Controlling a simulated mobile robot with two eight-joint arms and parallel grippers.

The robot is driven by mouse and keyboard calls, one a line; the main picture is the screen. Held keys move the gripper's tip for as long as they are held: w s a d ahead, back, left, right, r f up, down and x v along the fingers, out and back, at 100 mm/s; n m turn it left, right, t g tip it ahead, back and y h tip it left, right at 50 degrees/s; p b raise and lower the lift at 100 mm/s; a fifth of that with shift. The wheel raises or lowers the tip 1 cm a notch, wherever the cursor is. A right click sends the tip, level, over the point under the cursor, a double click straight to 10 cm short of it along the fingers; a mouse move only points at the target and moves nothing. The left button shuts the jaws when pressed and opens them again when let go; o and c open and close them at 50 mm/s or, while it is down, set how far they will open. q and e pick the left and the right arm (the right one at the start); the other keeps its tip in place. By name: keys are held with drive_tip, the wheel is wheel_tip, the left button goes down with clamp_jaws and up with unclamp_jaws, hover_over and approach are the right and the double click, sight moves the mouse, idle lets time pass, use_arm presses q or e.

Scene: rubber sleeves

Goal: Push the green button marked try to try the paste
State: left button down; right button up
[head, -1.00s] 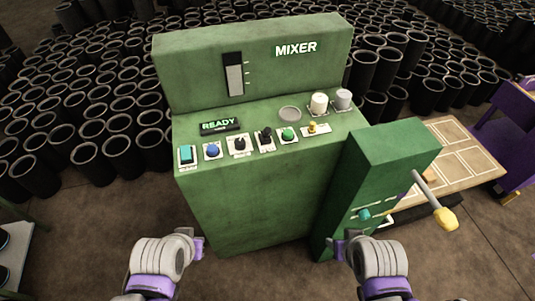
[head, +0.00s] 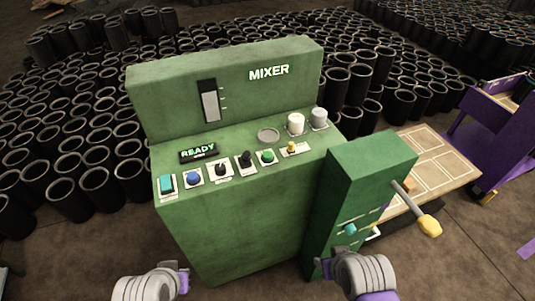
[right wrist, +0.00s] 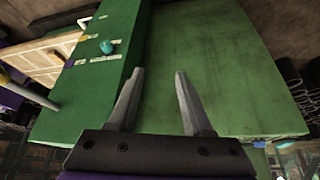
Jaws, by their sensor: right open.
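The green mixer cabinet (head: 235,225) stands ahead of me with a row of controls on its sloped top. The green button (head: 267,157) sits in a white plate, between a black lever (head: 246,160) and a yellow control (head: 292,148); its label is too small to read. My right gripper (right wrist: 156,85) is open and empty in the right wrist view, in front of the green cabinet faces. The right wrist shows at the bottom of the head view, below the controls. My left wrist shows at the bottom left there; its fingertips cannot be made out clearly.
A green side box (head: 375,165) with a yellow-tipped lever (head: 429,226) juts out at right. Black sleeves (head: 60,160) crowd the floor behind.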

clamp_jaws()
idle(1.8)
